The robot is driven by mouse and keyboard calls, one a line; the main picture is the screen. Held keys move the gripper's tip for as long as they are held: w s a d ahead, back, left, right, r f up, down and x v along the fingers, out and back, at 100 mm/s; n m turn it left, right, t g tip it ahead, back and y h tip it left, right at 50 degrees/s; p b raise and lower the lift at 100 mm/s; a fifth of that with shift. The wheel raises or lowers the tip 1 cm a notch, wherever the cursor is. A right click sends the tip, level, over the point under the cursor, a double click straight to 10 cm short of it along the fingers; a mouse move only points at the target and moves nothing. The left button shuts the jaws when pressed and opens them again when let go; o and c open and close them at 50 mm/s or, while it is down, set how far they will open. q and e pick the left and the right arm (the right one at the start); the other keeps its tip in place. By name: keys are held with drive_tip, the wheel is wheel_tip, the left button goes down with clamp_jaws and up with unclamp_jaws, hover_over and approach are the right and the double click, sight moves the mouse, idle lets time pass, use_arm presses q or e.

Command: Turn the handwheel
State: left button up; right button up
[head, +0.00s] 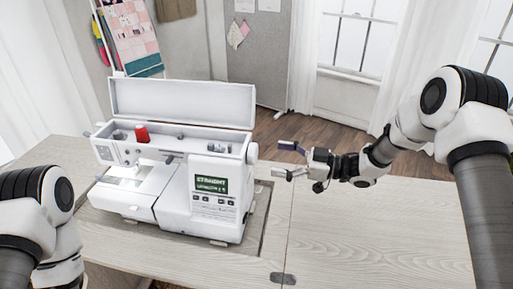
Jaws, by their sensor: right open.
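The white sewing machine (217,190) stands in the cabinet top with its upper lid (182,101) raised. Its handwheel (253,153) is the small white round knob on the machine's right end. My right gripper (281,159) is to the right of the handwheel, with its fingers pointing left toward it. Its fingers are apart and empty, and a small gap shows between them and the handwheel. Of my left arm, white and black links show at the lower left; its gripper is not in view.
A red thread spool (142,134) stands in the machine's open top. The machine's display (212,183) is lit. The pale wooden cabinet top (380,235) is clear to the right of the machine. A grey pinboard (255,60), a window and curtains are behind.

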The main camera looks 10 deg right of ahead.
sight(257, 154)
drive_tip(key=x, duration=0.6)
drive_tip(key=shift+w+f+p, duration=0.1)
drive_tip(key=shift+p, duration=0.25)
drive_tip(key=shift+s, duration=0.2)
drive_tip(key=shift+w, duration=0.1)
drive_tip(key=c, duration=1.2)
drive_tip(key=shift+o, duration=0.2)
